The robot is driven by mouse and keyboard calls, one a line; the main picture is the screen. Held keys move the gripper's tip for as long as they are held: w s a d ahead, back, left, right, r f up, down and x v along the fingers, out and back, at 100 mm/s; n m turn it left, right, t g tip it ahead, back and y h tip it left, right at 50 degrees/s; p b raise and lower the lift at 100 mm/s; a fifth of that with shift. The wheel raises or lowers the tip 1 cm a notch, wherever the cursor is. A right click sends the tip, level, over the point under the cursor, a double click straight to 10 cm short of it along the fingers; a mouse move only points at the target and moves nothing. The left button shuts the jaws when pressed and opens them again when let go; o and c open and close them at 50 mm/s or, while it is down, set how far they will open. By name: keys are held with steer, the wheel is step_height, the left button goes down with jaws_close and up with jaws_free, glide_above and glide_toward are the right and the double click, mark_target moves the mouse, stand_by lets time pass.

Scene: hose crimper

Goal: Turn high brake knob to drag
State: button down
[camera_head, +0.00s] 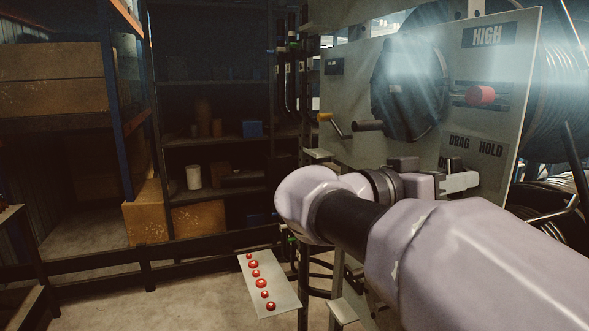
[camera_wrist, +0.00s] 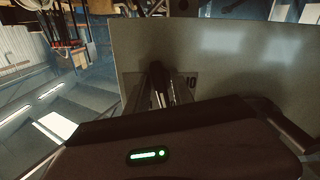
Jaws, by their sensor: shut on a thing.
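The high brake knob shows as a small dark piece (camera_head: 455,164) at the "DRAG HOLD" label (camera_head: 475,148), low on the panel's right side in the head view. My gripper (camera_head: 460,181) is at this label and is shut on the knob. Its body and my arm hide most of the knob and the label's lower part. In the wrist view my gripper (camera_wrist: 162,88) reaches to the grey panel (camera_wrist: 225,50), with a dark narrow shape between its fingers. Which mark the knob points to cannot be told.
A red knob (camera_head: 481,95) under a "HIGH" label (camera_head: 488,35) sits above my gripper. A crank handle (camera_head: 369,126) sticks out to the left. A plate with several red buttons (camera_head: 268,285) lies lower left. Shelves (camera_head: 215,140) stand behind; the floor between is open.

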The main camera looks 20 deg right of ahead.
steer(key=shift+n+p, duration=0.3)
steer(key=shift+n, duration=1.2)
steer(key=c, duration=1.4)
jaws_free()
steer(key=shift+c, duration=0.2)
steer(key=s+a+p, duration=0.1)
steer(key=a+p, duration=0.3)
steer(key=a, duration=1.3)
steer(key=shift+s+a+p, duration=0.2)
steer(key=shift+a+p, duration=0.05)
steer(key=shift+p, duration=0.15)
